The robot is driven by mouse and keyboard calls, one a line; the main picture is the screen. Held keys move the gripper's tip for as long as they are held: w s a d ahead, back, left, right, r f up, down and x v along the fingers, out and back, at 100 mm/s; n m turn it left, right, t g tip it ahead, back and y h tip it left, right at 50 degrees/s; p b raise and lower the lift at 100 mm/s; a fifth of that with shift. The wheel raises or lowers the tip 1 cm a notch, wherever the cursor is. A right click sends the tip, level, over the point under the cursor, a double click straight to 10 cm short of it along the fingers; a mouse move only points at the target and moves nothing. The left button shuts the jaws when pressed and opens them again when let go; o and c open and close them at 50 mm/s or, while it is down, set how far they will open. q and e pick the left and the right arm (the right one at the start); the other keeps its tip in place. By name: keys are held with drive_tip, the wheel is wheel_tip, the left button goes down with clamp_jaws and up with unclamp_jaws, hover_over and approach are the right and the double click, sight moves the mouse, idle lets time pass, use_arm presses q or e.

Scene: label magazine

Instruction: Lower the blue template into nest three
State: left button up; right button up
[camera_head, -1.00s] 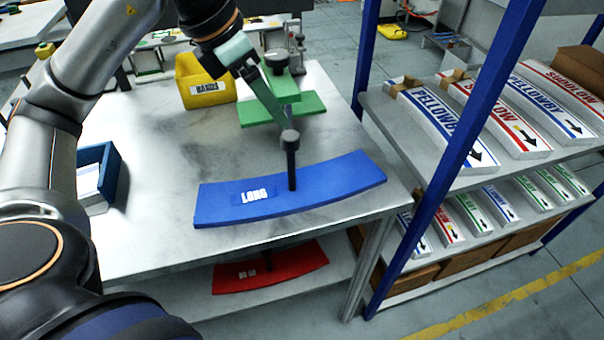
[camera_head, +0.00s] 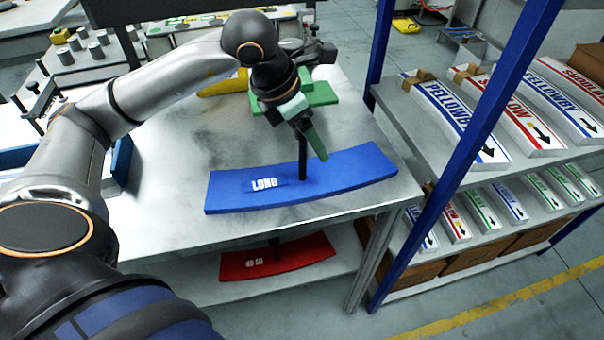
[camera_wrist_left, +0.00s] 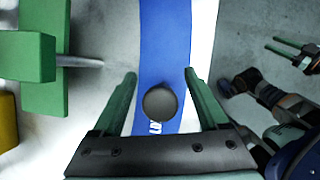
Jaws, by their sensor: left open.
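The blue template (camera_head: 335,178), a curved plate marked LONG, lies flat near the front edge of the metal table. A dark post with a round knob (camera_wrist_left: 160,104) stands up from it. My left gripper (camera_head: 305,138) is open above the template at the post. In the left wrist view its green fingers (camera_wrist_left: 160,85) are on either side of the knob, with gaps to both. I cannot identify nest three in these views.
A red template (camera_head: 290,258) lies on the lower shelf. A blue-posted rack (camera_head: 470,130) with labelled curved pieces stands to the right.

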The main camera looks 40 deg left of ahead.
use_arm(q)
drive_tip(key=shift+c, duration=0.3)
clamp_jaws()
idle(0.3)
drive_tip(key=shift+r, duration=0.1)
idle(0.6)
